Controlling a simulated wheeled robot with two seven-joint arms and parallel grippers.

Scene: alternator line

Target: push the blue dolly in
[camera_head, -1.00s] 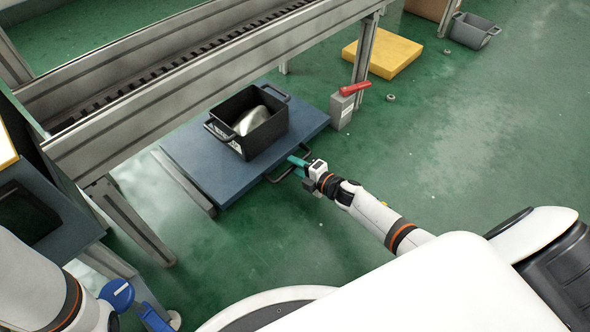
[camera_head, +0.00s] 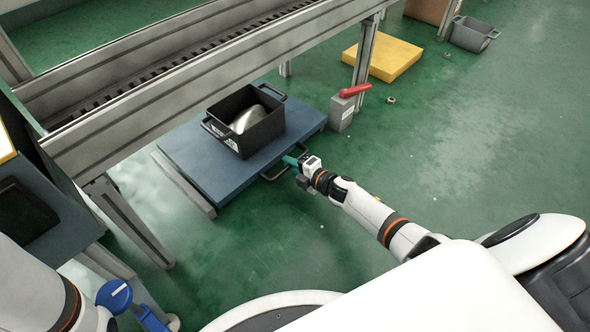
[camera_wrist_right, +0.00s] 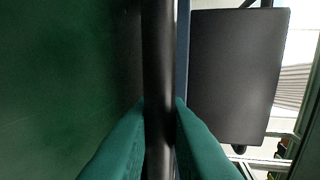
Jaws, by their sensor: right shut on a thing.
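The blue dolly (camera_head: 200,172) is a flat blue platform low on the floor, partly beneath the conveyor frame. A black bin (camera_head: 246,122) with a rounded metallic part (camera_head: 247,119) in it stands on the dolly. My right gripper (camera_head: 291,162) is shut on the dolly's dark handle (camera_head: 272,177) at its near edge. In the right wrist view the handle bar (camera_wrist_right: 158,70) runs between the two green fingers, and the black bin (camera_wrist_right: 232,70) stands beyond. My left gripper is out of view; only part of that arm shows at the lower left.
The conveyor (camera_head: 170,82) crosses above the dolly. A grey block with a red lever (camera_head: 342,112) stands on the floor close to the dolly's right corner, by a conveyor leg (camera_head: 366,62). A yellow platform (camera_head: 382,58) and a grey bin (camera_head: 472,33) lie farther back.

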